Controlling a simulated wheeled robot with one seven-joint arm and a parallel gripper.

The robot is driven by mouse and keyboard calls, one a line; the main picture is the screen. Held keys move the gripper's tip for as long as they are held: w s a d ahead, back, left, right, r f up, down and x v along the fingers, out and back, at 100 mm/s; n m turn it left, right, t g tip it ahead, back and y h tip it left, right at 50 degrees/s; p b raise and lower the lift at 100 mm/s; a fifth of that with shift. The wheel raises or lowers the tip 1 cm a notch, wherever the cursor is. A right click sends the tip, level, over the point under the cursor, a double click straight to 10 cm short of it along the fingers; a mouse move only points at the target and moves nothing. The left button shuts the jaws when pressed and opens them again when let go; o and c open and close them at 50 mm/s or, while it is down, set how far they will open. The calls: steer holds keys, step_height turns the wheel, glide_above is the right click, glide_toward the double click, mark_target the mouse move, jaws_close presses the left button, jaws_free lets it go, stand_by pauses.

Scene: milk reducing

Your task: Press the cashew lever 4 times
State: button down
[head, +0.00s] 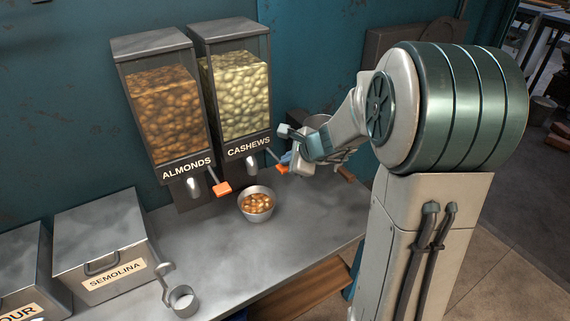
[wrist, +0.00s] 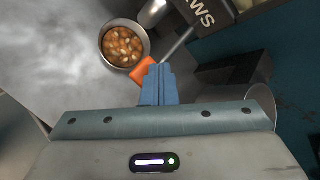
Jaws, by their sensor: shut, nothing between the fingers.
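The cashew dispenser (head: 240,95) stands against the wall, filled with pale nuts and labelled CASHEWS. Its lever has an orange end (head: 282,169), which also shows in the wrist view (wrist: 143,71). My gripper (head: 286,158) is shut and empty, with its blue fingertips right at the lever's orange end. In the wrist view the fingertips (wrist: 160,72) overlap the right side of the orange end; whether they touch cannot be told. A metal bowl (head: 245,207) with brown and pale nuts in it (wrist: 124,45) sits below the cashew spout (head: 252,168).
The almond dispenser (head: 160,100) with its own orange lever (head: 222,188) stands to the left. A semolina box (head: 103,247) and a small scoop cup (head: 184,300) are at the front left. A metal pot (head: 318,121) stands behind my gripper. The counter's front middle is clear.

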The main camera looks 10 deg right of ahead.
steer(key=shift+f+b, duration=0.6)
steer(key=shift+f, duration=0.05)
stand_by(0.4)
steer(key=shift+r, duration=0.15)
steer(key=shift+r+p, duration=1.3)
steer(key=shift+r, duration=0.25)
step_height(320, 180, up, 5)
steer(key=p, duration=0.4)
steer(key=shift+a, duration=0.1)
stand_by(2.0)
